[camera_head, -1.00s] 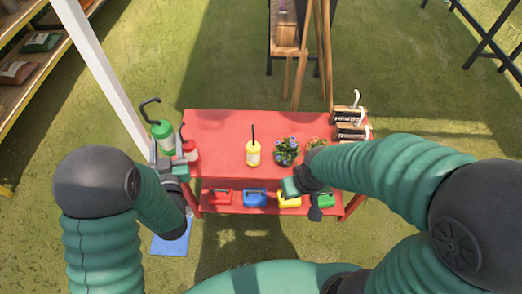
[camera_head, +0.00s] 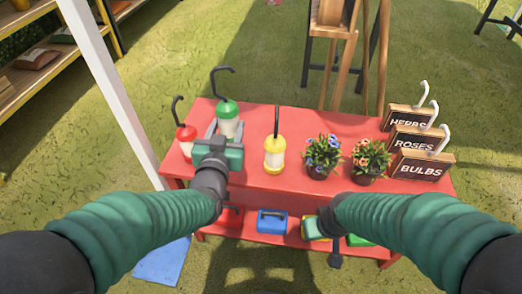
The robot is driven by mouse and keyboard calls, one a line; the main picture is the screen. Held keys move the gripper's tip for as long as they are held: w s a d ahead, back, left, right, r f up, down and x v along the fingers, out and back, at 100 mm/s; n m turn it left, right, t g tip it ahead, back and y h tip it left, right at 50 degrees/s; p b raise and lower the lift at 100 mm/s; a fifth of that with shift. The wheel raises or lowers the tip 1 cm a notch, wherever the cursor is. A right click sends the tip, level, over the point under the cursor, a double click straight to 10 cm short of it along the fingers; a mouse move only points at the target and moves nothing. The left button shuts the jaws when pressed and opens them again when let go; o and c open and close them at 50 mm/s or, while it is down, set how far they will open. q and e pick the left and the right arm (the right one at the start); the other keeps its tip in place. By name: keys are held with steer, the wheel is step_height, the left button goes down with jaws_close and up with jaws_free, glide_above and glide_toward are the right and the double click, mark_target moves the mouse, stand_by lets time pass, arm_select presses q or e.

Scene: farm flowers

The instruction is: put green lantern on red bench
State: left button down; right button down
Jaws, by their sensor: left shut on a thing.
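The green lantern (camera_head: 227,108), with a white body and a dark hook, is upright in my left gripper (camera_head: 227,129). The gripper is shut on it, and its green housing hides the lantern's lower part. The lantern is over the left part of the red bench (camera_head: 240,178), between the red lantern (camera_head: 186,139) and the yellow lantern (camera_head: 275,153). I cannot tell whether its base touches the bench top. My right gripper (camera_head: 318,228) is low at the bench's front, near the lower shelf; its fingers are not clear.
Two flower pots (camera_head: 321,158) and three signs (camera_head: 421,165) stand on the right of the bench. A blue toolbox (camera_head: 272,222) and others sit on the lower shelf. A white post (camera_head: 110,95) rises at the left. A wooden easel (camera_head: 340,60) stands behind.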

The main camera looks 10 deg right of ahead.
arm_select(q)
steer(key=f+b, duration=0.1)
steer(key=f, duration=0.2)
steer(key=f+b, duration=0.1)
steer(key=shift+a+f+b, duration=0.3)
steer(key=shift+a+f, duration=0.05)
steer(key=f+b, duration=0.2)
steer(key=f, duration=0.1)
steer(key=d+f+b, duration=0.1)
steer(key=f, duration=0.1)
steer(key=shift+f, duration=0.2)
steer(key=shift+a+r, duration=0.15)
steer(key=shift+a, duration=0.1)
steer(key=c, duration=0.6)
jaws_free()
